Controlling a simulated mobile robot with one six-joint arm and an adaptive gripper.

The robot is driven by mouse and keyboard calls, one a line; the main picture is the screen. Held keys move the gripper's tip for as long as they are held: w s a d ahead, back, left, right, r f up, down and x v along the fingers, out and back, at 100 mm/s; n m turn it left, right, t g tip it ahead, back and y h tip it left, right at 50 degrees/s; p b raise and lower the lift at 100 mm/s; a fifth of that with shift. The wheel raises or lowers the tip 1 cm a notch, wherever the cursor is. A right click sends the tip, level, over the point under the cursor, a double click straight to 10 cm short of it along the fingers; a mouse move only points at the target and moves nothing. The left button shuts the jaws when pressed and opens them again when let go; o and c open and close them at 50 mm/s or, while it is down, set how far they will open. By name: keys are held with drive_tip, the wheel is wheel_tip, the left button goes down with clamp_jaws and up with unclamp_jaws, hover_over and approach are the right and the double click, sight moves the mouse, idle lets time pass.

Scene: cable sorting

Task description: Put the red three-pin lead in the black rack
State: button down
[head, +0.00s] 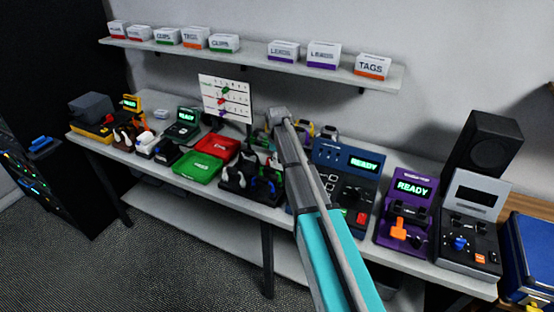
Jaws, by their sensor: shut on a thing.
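My arm reaches up over the bench from the bottom of the head view. Its far end, with my gripper (279,116), is over the back of the bench, right of the white chart. The fingers are small and mostly hidden by the arm. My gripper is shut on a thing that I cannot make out. A black rack (236,187) with several looped leads, dark, white, blue and green, stands at the middle of the bench, left of my arm. I cannot pick out a red three-pin lead.
A green tray (196,170) and a red tray (217,145) lie left of the rack. A blue tester (347,172) and a purple tester (408,203) stand right of my arm. A shelf (250,60) with labelled boxes hangs above. The bench is crowded.

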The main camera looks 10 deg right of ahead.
drive_tip(key=shift+f, duration=0.15)
idle(0.5)
drive_tip(key=c, duration=0.5)
unclamp_jaws()
drive_tip(key=shift+o, duration=0.3)
drive_tip(key=o, duration=0.4)
drive_tip(key=shift+o, duration=0.2)
drive_tip(key=shift+r+p, duration=3.9)
drive_tip(key=shift+r, duration=0.15)
